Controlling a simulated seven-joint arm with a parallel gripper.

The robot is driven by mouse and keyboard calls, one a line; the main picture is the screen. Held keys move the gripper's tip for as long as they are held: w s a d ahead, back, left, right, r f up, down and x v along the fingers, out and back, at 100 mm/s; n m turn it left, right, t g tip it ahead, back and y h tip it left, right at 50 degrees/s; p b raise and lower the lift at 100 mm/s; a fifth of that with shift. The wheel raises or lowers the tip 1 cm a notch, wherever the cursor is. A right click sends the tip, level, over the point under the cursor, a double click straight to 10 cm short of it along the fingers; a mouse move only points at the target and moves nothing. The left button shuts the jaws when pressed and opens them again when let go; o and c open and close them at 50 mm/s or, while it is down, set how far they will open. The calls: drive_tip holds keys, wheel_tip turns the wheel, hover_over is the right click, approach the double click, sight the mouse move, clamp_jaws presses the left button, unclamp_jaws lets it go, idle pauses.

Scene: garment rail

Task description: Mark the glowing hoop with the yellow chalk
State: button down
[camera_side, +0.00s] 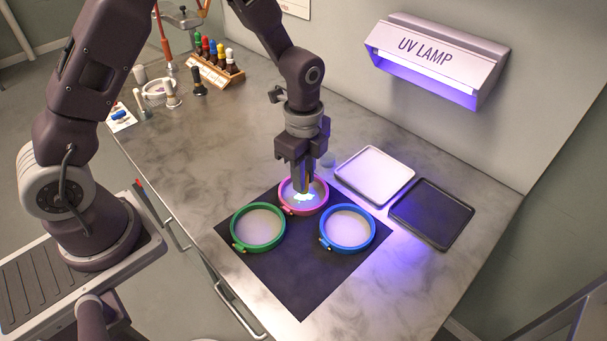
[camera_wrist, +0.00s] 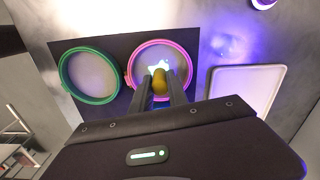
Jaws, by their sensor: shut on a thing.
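The pink hoop (camera_side: 303,208) lies at the back corner of the dark mat, with a bright glowing patch (camera_side: 304,193) on its pale cloth. The green hoop (camera_side: 257,228) and the blue hoop (camera_side: 347,230) lie on the mat without a glow. My gripper (camera_side: 303,184) points down over the pink hoop. In the wrist view its fingers are shut on the yellow chalk (camera_wrist: 159,82), which is in front of the glowing patch. The pink hoop (camera_wrist: 190,63) surrounds it in that view. Whether the chalk touches the cloth I cannot tell.
The dark mat (camera_side: 300,285) has free room in front. A white tray (camera_side: 374,173) and a black tray (camera_side: 432,212) lie to the right. The UV lamp (camera_side: 437,60) hangs on the wall. A rack of coloured bottles (camera_side: 214,66) stands at the back left.

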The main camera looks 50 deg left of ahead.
drive_tip(key=shift+f, duration=0.6)
idle(1.2)
drive_tip(key=shift+r, duration=3.55)
